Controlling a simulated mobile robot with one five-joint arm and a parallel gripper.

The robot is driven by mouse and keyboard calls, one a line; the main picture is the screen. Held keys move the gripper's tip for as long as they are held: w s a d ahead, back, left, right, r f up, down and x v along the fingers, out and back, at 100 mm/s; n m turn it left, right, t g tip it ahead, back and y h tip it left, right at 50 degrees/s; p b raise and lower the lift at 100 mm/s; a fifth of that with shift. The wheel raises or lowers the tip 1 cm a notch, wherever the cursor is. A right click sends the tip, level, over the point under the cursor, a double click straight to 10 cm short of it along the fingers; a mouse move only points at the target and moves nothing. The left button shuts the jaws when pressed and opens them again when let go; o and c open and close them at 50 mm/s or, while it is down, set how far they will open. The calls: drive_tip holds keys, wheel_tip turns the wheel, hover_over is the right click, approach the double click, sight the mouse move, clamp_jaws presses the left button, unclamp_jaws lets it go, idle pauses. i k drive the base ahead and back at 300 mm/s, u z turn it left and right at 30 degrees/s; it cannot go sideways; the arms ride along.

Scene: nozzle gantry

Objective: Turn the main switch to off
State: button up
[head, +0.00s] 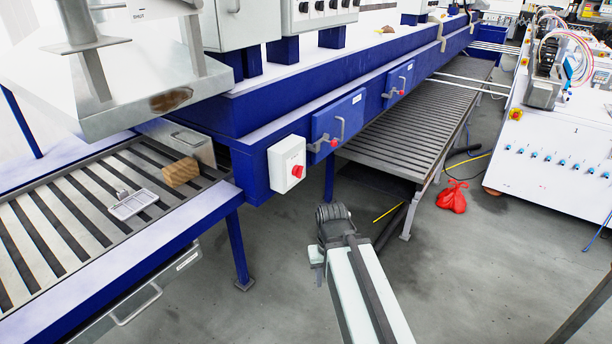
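A white switch box (284,163) with a red rotary knob (297,171) is fixed to the front of the blue machine frame, left of the picture's middle. It is the likely main switch; its marks are too small to read, so I cannot tell its setting. My gripper (333,213) is at the far end of my pale arm, below and right of the box in the picture and apart from it. The dark ribbed end of the arm shows, but its fingers cannot be made out. Nothing covers the knob.
Blue doors (340,116) with grey handles and red knobs are right of the box. A red bag (452,197) lies on the floor, which is clear around my arm.

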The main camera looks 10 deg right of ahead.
sight(297, 171)
drive_tip(key=u, duration=0.1)
drive_tip(key=i, duration=0.6)
drive_tip(key=z, duration=0.15)
drive_tip(key=k, duration=0.5)
drive_tip(key=u, duration=0.6)
drive_tip(key=i, duration=0.4)
drive_tip(key=u, duration=0.45)
